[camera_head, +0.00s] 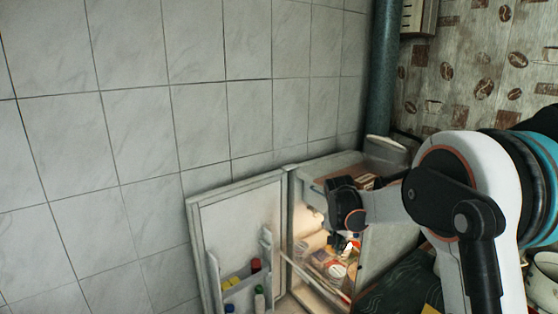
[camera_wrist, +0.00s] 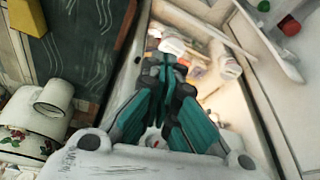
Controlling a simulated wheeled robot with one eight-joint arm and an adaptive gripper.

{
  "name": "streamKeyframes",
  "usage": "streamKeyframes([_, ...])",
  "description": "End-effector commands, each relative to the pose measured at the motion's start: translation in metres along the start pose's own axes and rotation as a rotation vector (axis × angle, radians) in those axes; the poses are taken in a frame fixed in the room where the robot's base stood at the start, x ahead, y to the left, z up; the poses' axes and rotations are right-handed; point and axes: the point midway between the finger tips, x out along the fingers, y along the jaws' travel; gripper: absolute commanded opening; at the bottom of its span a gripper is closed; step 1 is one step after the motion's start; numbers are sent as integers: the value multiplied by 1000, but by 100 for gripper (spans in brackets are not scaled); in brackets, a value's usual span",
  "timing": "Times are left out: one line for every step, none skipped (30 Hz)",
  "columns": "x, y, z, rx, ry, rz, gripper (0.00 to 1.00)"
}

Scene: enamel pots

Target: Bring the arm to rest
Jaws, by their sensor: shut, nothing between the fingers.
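My arm reaches in from the right in the head view, bent, with my gripper (camera_head: 350,246) pointing down in front of the open fridge (camera_head: 292,220). In the wrist view my gripper (camera_wrist: 168,62) has its teal-and-black fingers together and nothing shows between them. The lit fridge inside lies beyond the fingertips. I cannot tell how far the fingertips are from the shelf contents.
The fridge door (camera_head: 238,225) stands open on the left, with bottles in its rack. Jars and packs (camera_head: 335,268) fill the shelves. A white enamel pot (camera_wrist: 22,125) and a white mug (camera_wrist: 55,96) stand left of my gripper in the wrist view. A tiled wall is behind.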

Motion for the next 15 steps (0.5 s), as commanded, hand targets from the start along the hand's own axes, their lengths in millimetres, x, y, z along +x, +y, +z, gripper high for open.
streamKeyframes([-19,9,4,-21,4,-11,0])
streamKeyframes([-29,13,6,-35,7,-19,0])
streamKeyframes([-42,18,9,-53,11,-29,0])
streamKeyframes([-51,23,12,-67,14,-36,0])
streamKeyframes([-60,28,14,-80,17,-43,0])
streamKeyframes([-72,34,18,-99,22,-53,0])
streamKeyframes([-81,38,21,-113,26,-59,0])
streamKeyframes([-89,43,25,-127,29,-66,0])
streamKeyframes([-100,50,30,-145,34,-75,0])
streamKeyframes([-108,55,33,-158,39,-83,0])
streamKeyframes([-116,60,37,-172,43,-89,0])
streamKeyframes([-126,67,43,-190,48,-97,0])
streamKeyframes([-133,72,47,-204,53,-104,0])
streamKeyframes([-140,78,52,-217,58,-110,0])
streamKeyframes([-148,85,58,-235,64,-119,0])
